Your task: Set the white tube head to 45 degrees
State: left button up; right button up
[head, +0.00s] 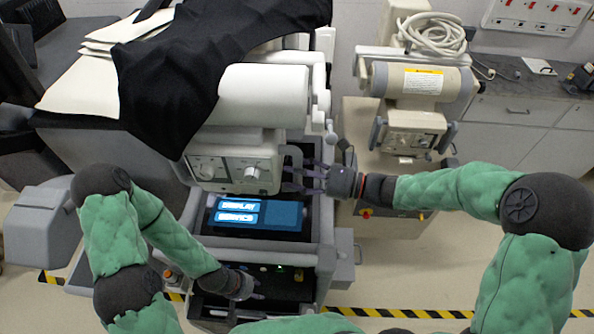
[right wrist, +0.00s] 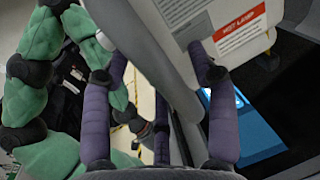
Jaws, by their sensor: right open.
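The white tube head (head: 262,96) is a large white cylinder with a control box (head: 235,165) below it. It stands left of centre in the head view, partly under a black cloth. A grey handle (head: 291,158) is on the box's right side. My right gripper (head: 300,178) is open beside this handle. In the right wrist view, a grey bar (right wrist: 150,50) runs between my spread purple fingers; contact cannot be told. A white housing with a red warning label (right wrist: 240,35) is close to the right finger. My left gripper (head: 252,287) is low over the cart; its opening is unclear.
The black cloth (head: 180,70) drapes over the cart's left and top. A lit blue screen (head: 255,215) lies below the control box. A second, beige tube head (head: 422,82) stands to the right. A grey counter (head: 530,95) is at the far right.

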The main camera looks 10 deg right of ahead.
grip_shut()
pick_arm(q)
jog(key=shift+r, duration=0.1)
pick_arm(e)
jog(key=shift+r, duration=0.1)
pick_arm(q)
notch_tip(320, 180, up, 20)
jog(key=p, duration=2)
pick_arm(e)
jog(key=s+a+r+m+g+h, duration=0.1)
jog(key=s+r+m, duration=0.5)
jog(key=r+m, duration=0.2)
jog(key=shift+r, duration=1.2)
grip_release()
jog(key=shift+a+f, duration=0.1)
